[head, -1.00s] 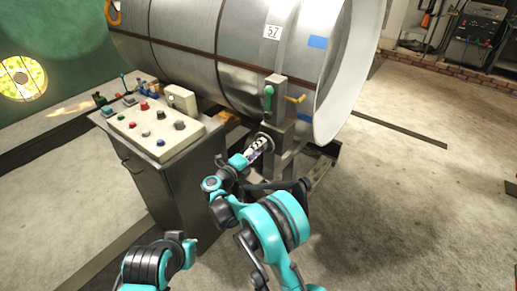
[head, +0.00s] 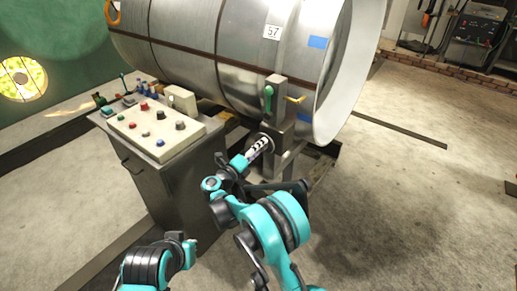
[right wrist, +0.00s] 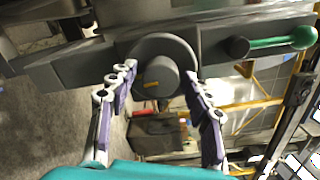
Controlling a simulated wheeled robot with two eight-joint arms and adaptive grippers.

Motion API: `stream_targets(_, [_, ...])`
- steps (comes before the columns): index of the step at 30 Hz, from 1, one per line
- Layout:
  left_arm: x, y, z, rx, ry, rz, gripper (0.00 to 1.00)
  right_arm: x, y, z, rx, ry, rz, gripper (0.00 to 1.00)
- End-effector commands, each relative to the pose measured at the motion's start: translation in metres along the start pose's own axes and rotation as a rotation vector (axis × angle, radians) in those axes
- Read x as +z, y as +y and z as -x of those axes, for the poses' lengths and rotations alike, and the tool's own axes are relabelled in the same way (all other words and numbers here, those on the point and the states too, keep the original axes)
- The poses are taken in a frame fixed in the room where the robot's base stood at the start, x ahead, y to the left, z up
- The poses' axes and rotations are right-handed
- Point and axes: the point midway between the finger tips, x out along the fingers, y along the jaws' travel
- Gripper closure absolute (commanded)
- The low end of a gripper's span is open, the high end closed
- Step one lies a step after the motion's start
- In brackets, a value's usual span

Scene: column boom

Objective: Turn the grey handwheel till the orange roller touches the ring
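The grey handwheel (right wrist: 158,48) is a round disc with a raised hub in the right wrist view. In the head view it is mostly hidden behind my right gripper (head: 266,141), at the post below the drum. In the right wrist view, the fingers of my right gripper (right wrist: 161,76) are spread apart, one on each side of the hub, with their tips at the wheel's edges. I cannot tell whether they touch it. I cannot clearly make out the orange roller or its contact with the ring. My left arm shows at the bottom left of the head view, its gripper out of sight.
A large metal drum (head: 190,40) fills the top. A green-handled lever (head: 268,92) sits on the post above the wheel, with a yellow lever (head: 294,99) beside it. A control cabinet (head: 170,185) stands to the left.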

Motion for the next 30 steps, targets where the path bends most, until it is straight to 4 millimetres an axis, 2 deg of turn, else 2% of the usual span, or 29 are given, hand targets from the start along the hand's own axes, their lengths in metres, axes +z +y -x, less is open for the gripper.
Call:
stream_targets(11, [0.000, 0.000, 0.000, 0.000, 0.000, 0.000, 1.00, 0.001, 0.000, 0.006, 0.000, -0.001, 0.001, 0.42])
stream_targets(21, [0.000, 0.000, 0.000, 0.000, 0.000, 0.000, 1.00, 0.001, 0.000, 0.060, 0.001, -0.003, 0.001, 0.42])
stream_targets(25, [0.000, 0.000, 0.000, 0.000, 0.000, 0.000, 1.00, 0.000, 0.000, 0.072, 0.000, -0.001, 0.001, 0.42])
stream_targets(30, [0.000, 0.000, 0.000, 0.000, 0.000, 0.000, 1.00, 0.000, 0.000, 0.075, -0.001, -0.001, 0.001, 0.42])
